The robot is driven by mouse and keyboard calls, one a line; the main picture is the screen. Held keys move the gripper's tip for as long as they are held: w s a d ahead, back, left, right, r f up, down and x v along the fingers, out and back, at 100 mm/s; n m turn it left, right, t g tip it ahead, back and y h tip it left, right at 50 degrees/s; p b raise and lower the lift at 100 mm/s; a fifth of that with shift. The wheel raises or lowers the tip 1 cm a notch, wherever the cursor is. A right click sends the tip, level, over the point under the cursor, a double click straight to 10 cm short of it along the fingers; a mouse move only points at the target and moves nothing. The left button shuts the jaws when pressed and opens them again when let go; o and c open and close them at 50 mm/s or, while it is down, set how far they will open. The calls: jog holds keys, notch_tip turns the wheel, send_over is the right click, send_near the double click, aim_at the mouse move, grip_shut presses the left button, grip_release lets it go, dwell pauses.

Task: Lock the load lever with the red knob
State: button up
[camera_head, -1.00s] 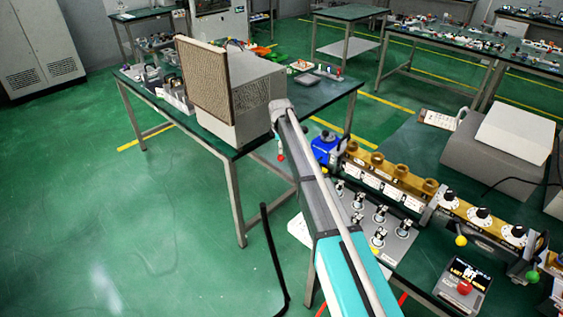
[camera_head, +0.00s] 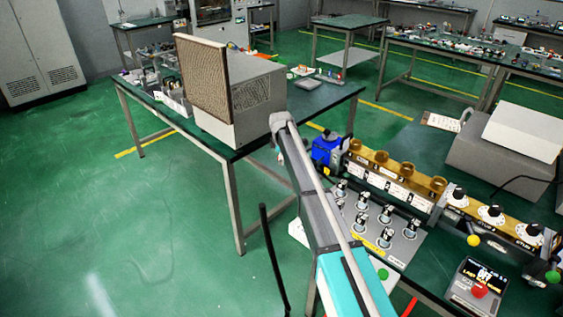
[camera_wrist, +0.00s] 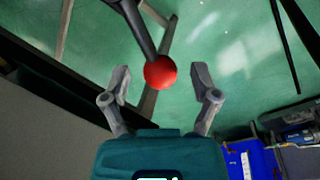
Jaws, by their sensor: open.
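The red knob (camera_wrist: 160,72) is a round ball on the end of a dark load lever (camera_wrist: 137,28), which enters from the top of the wrist view. My gripper (camera_wrist: 159,78) is open, with one grey finger on each side of the knob. Gaps show between the knob and both fingers, and it appears near the fingertips; the exact depth cannot be told. In the head view my arm covers most of this area, and the gripper and knob are not clearly seen.
A blue unit (camera_head: 325,148) stands beside my arm on the near bench. A brass-coloured row (camera_head: 381,164), a grey plate with several metal fittings (camera_head: 402,246) and a red-button box (camera_head: 470,287) lie to the right. A beige box (camera_head: 248,90) stands on the table behind. Green floor is open at left.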

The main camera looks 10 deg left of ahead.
jog(key=shift+f, duration=0.25)
jog(key=shift+c, duration=0.3)
grip_shut()
